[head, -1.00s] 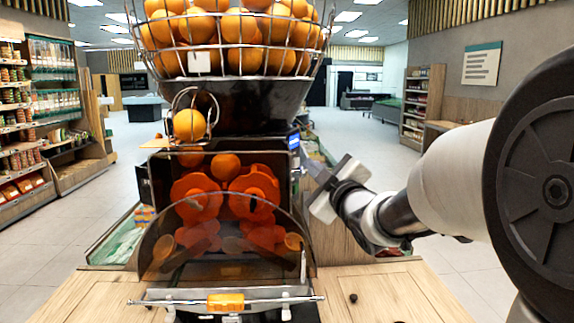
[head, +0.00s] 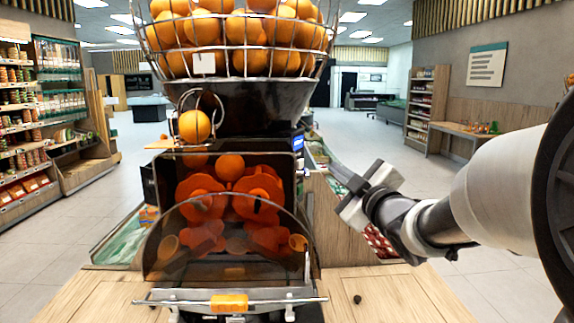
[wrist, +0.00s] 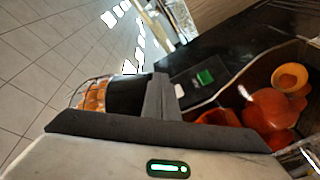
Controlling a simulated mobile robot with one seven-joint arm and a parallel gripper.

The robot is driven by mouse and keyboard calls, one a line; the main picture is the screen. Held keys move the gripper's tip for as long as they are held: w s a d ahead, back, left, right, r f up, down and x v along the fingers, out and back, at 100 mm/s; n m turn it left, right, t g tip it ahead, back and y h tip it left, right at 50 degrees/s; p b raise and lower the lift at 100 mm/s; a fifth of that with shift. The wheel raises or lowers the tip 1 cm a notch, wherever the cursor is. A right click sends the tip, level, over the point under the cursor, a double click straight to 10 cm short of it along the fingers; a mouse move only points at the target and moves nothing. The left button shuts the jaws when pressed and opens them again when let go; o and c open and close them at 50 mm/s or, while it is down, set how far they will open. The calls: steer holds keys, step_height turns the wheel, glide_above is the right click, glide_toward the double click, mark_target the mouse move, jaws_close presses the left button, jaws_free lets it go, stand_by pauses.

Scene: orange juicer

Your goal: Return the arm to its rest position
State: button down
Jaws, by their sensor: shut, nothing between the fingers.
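My gripper (head: 338,172) is at the right side of the orange juicer (head: 228,225) in the head view, apart from its front cover. Its fingers are together with nothing between them and point left toward the juicer's side. In the wrist view the closed fingers (wrist: 162,98) stand up at the middle. Beyond them are the juicer's dark side, a small green-lit screen (wrist: 205,77) and its red pressing parts (wrist: 268,108). My arm reaches in from the right edge of the head view.
A wire basket (head: 235,40) full of oranges tops the juicer. The juicer stands on a wooden counter (head: 385,295). Shelves (head: 60,110) line the left, and another shelf (head: 424,108) stands at the back right. The floor right of the counter is open.

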stand_by(0.5)
steer(key=s+d+f+m+g+h, duration=0.25)
steer(key=s+f+m, duration=0.2)
steer(key=s, duration=0.25)
steer(key=s+d+f+m+g+h, duration=0.1)
steer(key=s+f+m+g+h, duration=0.3)
steer(key=s, duration=0.3)
steer(key=s+a+f+m+g+y, duration=0.1)
steer(key=s+a+f+m+g, duration=0.2)
steer(key=s, duration=0.6)
steer(key=s+a+f+m+g+y, duration=0.1)
steer(key=s+a+f+g, duration=0.15)
steer(key=s+f, duration=0.45)
step_height(320, 180, up, 15)
steer(key=s+p, duration=0.1)
steer(key=p, duration=1.1)
steer(key=shift+s+d+f+g, duration=0.15)
steer(key=shift+s+d+g, duration=0.2)
steer(key=shift+d, duration=0.1)
